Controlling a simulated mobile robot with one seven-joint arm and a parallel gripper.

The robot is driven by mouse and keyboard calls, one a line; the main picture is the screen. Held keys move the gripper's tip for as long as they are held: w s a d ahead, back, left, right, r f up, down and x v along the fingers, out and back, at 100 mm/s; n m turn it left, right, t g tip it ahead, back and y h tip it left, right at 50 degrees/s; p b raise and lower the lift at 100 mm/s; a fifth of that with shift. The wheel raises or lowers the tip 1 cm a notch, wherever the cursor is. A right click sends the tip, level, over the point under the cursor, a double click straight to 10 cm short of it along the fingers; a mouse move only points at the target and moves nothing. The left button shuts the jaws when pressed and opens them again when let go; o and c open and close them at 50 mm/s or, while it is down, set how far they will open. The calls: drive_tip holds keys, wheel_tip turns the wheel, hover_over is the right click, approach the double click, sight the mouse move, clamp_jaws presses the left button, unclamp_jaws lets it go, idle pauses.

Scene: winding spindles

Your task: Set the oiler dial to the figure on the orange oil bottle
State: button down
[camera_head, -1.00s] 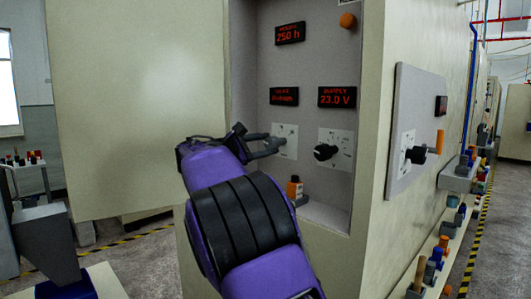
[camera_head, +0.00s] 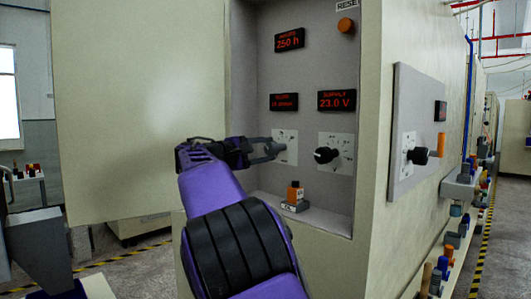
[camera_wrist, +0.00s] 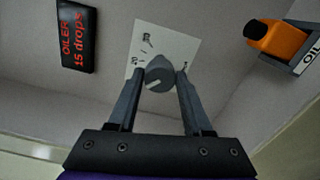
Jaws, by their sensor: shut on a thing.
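In the wrist view the oiler dial (camera_wrist: 158,78) is a round grey knob with a light pointer line, on a white scale plate (camera_wrist: 176,42). My gripper (camera_wrist: 160,71) has one finger on each side of the knob and is shut on it. The oiler display (camera_wrist: 73,37) reads 15 drops in red. The orange oil bottle (camera_wrist: 277,40) has a black cap and lies at the upper right; its figure is not readable. In the head view my gripper (camera_head: 272,149) is at the plate, hiding the knob, and the bottle (camera_head: 295,194) stands below on the ledge.
Right of the oiler plate is a black supply knob (camera_head: 326,155) under a display (camera_head: 337,100) reading 23.0 V. An hours display (camera_head: 289,39) reads 250 h. An orange button (camera_head: 346,25) is above. A side panel (camera_head: 418,130) with another black knob juts out at right.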

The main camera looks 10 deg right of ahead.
idle(0.3)
drive_tip(key=shift+c, duration=1.7)
unclamp_jaws()
drive_tip(key=v, duration=1.7)
drive_tip(key=shift+s+a, duration=0.15)
drive_tip(key=shift+r, duration=0.1)
